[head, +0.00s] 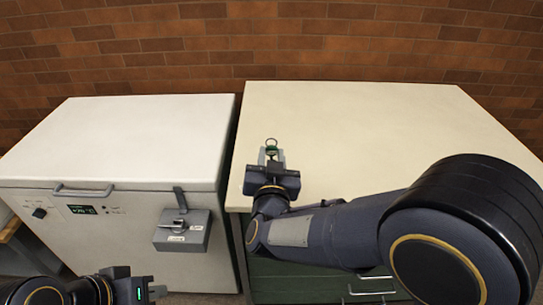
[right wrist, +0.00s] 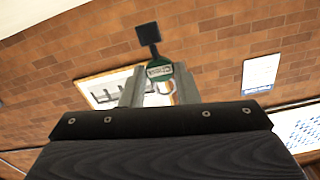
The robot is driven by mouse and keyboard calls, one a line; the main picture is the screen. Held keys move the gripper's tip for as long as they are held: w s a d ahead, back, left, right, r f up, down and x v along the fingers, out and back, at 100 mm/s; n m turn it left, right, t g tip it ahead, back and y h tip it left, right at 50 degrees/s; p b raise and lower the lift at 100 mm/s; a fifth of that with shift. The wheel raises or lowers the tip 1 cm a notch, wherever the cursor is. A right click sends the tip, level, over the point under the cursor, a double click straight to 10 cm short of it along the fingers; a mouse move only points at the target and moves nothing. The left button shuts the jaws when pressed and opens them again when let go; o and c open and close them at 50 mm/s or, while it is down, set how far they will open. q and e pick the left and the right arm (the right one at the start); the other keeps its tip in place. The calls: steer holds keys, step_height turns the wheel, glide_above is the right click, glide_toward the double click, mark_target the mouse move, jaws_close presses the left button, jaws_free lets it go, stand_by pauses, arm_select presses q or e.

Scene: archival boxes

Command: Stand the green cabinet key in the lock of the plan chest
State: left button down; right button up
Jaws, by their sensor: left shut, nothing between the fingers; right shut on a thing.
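The plan chest (head: 350,115) has a cream top and a dark green front with drawers. My right gripper (head: 271,157) is over the near left part of its top, shut on the green cabinet key (head: 271,149). In the right wrist view, the green key (right wrist: 159,71) sits between the fingers of the right gripper (right wrist: 158,84), with a dark shaft and a square dark end pointing away from them. The chest's lock cannot be made out; my right arm covers much of the front. My left gripper (head: 150,290) is shut and empty at the lower left.
A white chest freezer (head: 140,130) stands left of the plan chest, with a narrow gap between them. A grey box (head: 182,232) with a latch is on its front. A brick wall (head: 250,40) is behind. The plan chest's top is otherwise clear.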

steer(key=shift+f+b, duration=2.55)
steer(key=shift+f, duration=0.65)
steer(key=o, duration=1)
steer(key=s, duration=0.8)
steer(key=shift+w, duration=0.15)
